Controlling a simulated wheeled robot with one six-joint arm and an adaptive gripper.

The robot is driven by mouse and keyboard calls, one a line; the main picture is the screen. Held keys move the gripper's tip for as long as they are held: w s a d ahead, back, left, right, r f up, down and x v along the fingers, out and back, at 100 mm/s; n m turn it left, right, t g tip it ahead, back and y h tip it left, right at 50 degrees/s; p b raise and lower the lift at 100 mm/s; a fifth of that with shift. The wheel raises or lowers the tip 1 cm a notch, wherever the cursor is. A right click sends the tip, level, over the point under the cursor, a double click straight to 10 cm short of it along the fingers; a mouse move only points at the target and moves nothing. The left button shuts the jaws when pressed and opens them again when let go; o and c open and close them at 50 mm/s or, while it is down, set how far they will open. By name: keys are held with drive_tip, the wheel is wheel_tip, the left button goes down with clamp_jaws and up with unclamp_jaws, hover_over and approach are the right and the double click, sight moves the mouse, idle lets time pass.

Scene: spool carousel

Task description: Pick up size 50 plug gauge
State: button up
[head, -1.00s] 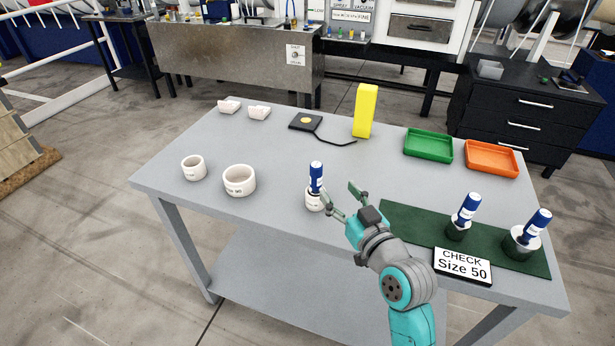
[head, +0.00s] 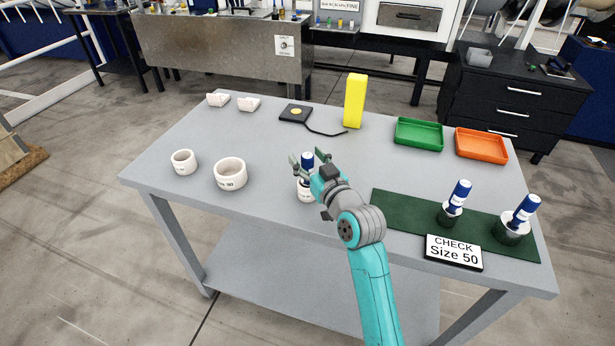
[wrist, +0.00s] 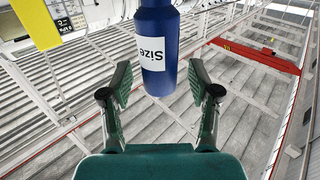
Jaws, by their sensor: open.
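A plug gauge with a blue handle (head: 307,160) stands upright in a white cup-like base (head: 304,195) at the table's middle front. My gripper (head: 306,157) is open around the handle's height, its fingers to either side of it in the head view. In the wrist view, the blue handle (wrist: 158,50) is upright ahead between the open fingers (wrist: 160,88), apparently not touched. Its white label reads "Size"; the number is out of view. Two more blue-handled plug gauges stand on the green mat, one nearer (head: 457,197) and one at the far right (head: 524,212). Their sizes are unreadable.
A sign (head: 454,252) reading "CHECK Size 50" is at the green mat's (head: 400,210) front edge. Two white rings (head: 184,162) (head: 230,174) stand left. A yellow block (head: 355,100), green tray (head: 419,134) and orange tray (head: 482,145) are behind.

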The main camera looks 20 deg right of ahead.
drive_tip(key=shift+w, duration=0.15)
clamp_jaws()
idle(0.4)
